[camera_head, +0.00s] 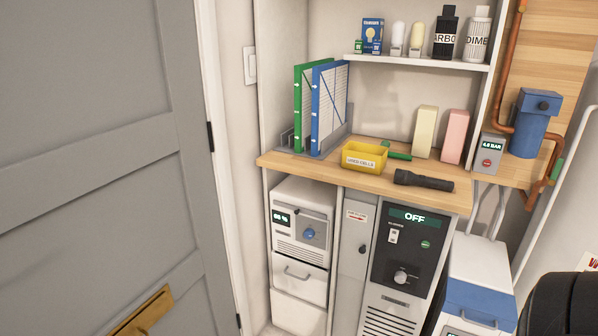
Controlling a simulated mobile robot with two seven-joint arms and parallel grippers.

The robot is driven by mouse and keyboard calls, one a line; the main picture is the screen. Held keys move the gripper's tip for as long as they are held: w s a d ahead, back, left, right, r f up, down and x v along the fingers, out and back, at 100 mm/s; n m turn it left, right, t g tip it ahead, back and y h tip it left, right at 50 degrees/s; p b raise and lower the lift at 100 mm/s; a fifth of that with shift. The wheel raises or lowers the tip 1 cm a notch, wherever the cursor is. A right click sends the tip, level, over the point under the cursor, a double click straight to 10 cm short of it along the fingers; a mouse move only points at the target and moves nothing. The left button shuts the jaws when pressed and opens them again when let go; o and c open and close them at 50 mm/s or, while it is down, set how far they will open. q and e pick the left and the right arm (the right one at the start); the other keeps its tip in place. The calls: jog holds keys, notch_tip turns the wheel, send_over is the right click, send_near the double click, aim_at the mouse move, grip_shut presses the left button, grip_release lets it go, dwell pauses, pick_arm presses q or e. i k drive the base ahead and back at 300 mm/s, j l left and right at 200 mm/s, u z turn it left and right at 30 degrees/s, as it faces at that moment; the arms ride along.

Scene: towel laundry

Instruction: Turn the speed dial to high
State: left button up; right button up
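A black control panel (411,246) is set in the cabinet below the wooden counter. Its green display (414,217) reads OFF. A light round dial (401,277) sits low on this panel; the marks around it are too small to read. A small white switch (393,236) and a green round button (426,244) are above the dial. To the left, a white unit (302,220) has a blue knob (309,234) and a small lit display. I cannot tell from labels which knob is the speed dial. Neither of my grippers is in view.
The counter (300,167) holds binders, a yellow tray (365,157) and a black flashlight (424,181). A blue-and-white box (478,290) stands right of the panel. A dark rounded shape is at bottom right.

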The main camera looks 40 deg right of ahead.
aim_at(401, 278)
jog(key=z, duration=2.05)
